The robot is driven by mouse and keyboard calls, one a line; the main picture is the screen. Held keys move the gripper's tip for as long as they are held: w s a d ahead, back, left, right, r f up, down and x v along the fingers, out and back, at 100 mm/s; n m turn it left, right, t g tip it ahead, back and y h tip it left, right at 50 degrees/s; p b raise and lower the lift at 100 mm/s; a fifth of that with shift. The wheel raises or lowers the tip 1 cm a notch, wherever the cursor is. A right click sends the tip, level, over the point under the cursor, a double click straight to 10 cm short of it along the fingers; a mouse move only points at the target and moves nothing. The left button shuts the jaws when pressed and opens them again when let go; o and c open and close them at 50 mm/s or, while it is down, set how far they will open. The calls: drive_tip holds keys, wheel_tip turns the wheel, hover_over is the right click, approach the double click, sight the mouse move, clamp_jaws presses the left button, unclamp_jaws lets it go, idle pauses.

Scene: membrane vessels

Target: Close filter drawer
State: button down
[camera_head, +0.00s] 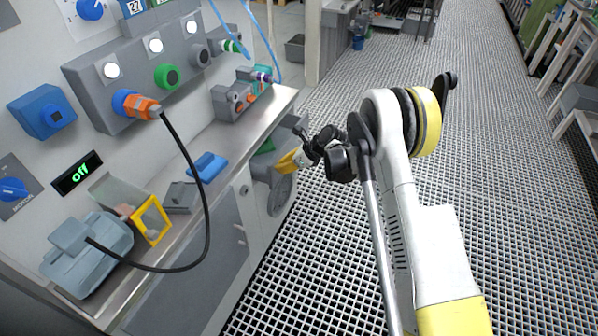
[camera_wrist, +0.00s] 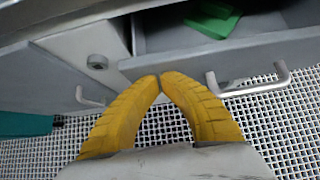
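The filter drawer (camera_wrist: 225,52) is pulled out of the grey cabinet under the counter. A green piece (camera_wrist: 213,18) lies inside it. Its front panel carries a metal bar handle (camera_wrist: 255,87), at the right of the wrist view. My gripper (camera_wrist: 160,78) has yellow fingers with their tips together and nothing visible between them. The tips are close to the drawer front, left of the handle; I cannot tell whether they touch it. In the head view my gripper (camera_head: 284,163) is beside the open drawer (camera_head: 261,170), partly covering it. The green piece also shows there (camera_head: 266,146).
A grey cabinet door (camera_wrist: 40,85) with its own handle is left of the drawer. The counter (camera_head: 228,140) above holds a blue box (camera_head: 207,166) and a yellow-framed part (camera_head: 152,221). A black cable (camera_head: 207,215) hangs in front. The grated floor (camera_head: 320,235) is clear to the right.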

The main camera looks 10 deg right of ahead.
drive_tip(key=shift+w+a, duration=0.5)
drive_tip(key=shift+a, duration=0.35)
drive_tip(key=shift+w+a, duration=0.5)
drive_tip(key=shift+a, duration=0.35)
drive_tip(key=shift+w+a, duration=0.5)
drive_tip(key=shift+a, duration=0.35)
drive_tip(key=shift+d, duration=0.1)
